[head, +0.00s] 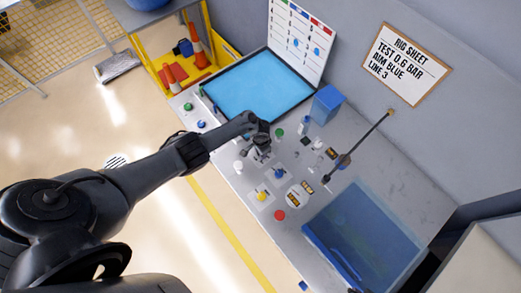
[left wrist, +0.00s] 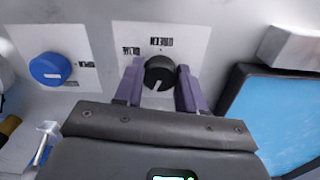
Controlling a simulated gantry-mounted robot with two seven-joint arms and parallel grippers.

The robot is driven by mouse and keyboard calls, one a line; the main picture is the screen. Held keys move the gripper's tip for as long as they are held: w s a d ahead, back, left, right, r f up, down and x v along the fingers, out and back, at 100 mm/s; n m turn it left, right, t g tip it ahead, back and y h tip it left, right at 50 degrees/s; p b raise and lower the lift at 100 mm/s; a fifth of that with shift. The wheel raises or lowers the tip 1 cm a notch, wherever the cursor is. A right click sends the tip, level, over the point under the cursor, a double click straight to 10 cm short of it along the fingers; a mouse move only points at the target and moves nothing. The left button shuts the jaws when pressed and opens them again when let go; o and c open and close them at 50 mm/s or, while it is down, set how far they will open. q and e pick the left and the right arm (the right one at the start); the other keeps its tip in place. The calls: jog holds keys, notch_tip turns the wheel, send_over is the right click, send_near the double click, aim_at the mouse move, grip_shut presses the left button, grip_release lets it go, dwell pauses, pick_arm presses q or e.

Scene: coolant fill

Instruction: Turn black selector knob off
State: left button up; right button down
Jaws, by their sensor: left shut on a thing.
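The black selector knob (left wrist: 160,70) sits on a white plate (left wrist: 205,42) with upside-down labels that read BLUE and GREEN. A white pointer mark on the knob points toward my gripper's palm, slightly left, in the left wrist view. My left gripper (left wrist: 160,84) has its two purple fingers on either side of the knob and is shut on it. In the head view my left gripper (head: 260,142) is over the bench near the blue tray, and it hides the knob there. My right gripper is not in view.
A blue knob (left wrist: 50,68) marked OPEN is left of the black knob in the wrist view. A blue-floored tray (head: 258,84) is behind my gripper. Yellow (head: 262,196) and red (head: 280,215) knobs sit nearer. A rod (head: 362,142) leans over the bench at right.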

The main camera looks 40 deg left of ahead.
pick_arm(q)
jog(key=shift+d+n+p, duration=0.1)
jog(key=shift+n+p, duration=0.35)
jog(key=shift+n, duration=1.55)
jog(key=o, duration=1.1)
jog(key=shift+c, duration=0.2)
notch_tip(320, 180, up, 5)
jog(key=p, duration=0.3)
jog(key=shift+r, duration=2.9)
